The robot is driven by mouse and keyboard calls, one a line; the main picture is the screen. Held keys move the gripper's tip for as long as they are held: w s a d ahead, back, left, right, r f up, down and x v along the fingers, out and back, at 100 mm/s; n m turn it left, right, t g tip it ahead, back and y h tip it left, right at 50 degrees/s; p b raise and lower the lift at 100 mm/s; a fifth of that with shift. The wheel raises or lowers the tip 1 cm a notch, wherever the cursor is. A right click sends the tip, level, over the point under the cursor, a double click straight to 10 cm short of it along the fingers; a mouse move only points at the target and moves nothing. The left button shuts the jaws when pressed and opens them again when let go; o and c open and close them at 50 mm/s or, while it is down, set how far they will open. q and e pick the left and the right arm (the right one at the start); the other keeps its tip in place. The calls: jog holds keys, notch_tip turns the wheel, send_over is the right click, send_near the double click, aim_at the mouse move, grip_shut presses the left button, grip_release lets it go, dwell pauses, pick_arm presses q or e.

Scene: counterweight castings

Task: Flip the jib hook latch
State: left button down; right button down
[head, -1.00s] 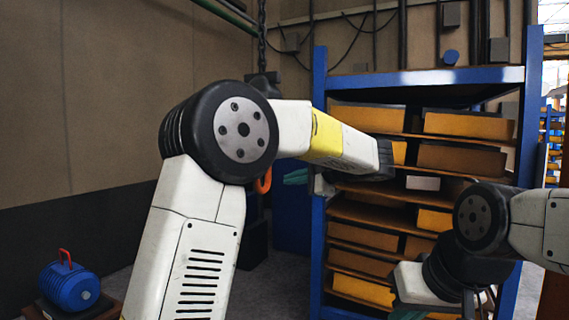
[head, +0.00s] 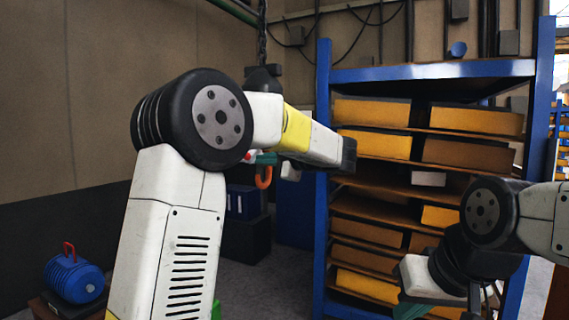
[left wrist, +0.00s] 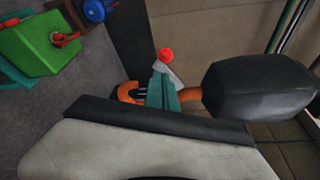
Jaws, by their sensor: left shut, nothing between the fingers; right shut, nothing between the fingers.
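The orange jib hook (head: 263,178) hangs below a black block (head: 262,80) on a chain, partly behind my left arm. In the left wrist view, the hook (left wrist: 129,93) shows on both sides of my left gripper's teal fingers (left wrist: 161,92). The latch, a pale lever with a red ball end (left wrist: 166,55), sticks up just beyond the fingertips; I cannot tell whether they touch. In the head view my left gripper (head: 266,158) is at the hook, shut and empty. My right gripper (head: 412,311) shows only partly at the bottom edge, shut.
A blue-framed rack (head: 323,190) with several yellow and brown boxes stands right of the hook. A blue casting with a red handle (head: 73,279) sits low at left. A green casting (left wrist: 38,45) is in the left wrist view. Dark wall and floor lie behind.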

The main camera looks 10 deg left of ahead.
pick_arm(q)
jog(key=shift+s+a+r, duration=0.1)
jog(key=shift+s+a, duration=0.15)
jog(key=shift+a, duration=0.15)
jog(key=shift+s+r+m+g, duration=0.15)
jog(key=shift+r+m+g, duration=0.25)
jog(key=shift+r+m, duration=0.15)
dwell(0.4)
jog(key=r+m+g, duration=0.1)
jog(key=m, duration=0.1)
jog(key=r+m+g, duration=0.1)
jog(key=r+m, duration=0.2)
jog(key=m, duration=0.1)
jog(key=shift+w+r+g, duration=0.35)
jog(key=shift+g, duration=0.05)
jog(key=shift+w+d+r, duration=0.1)
jog(key=shift+r, duration=0.15)
dwell(1.5)
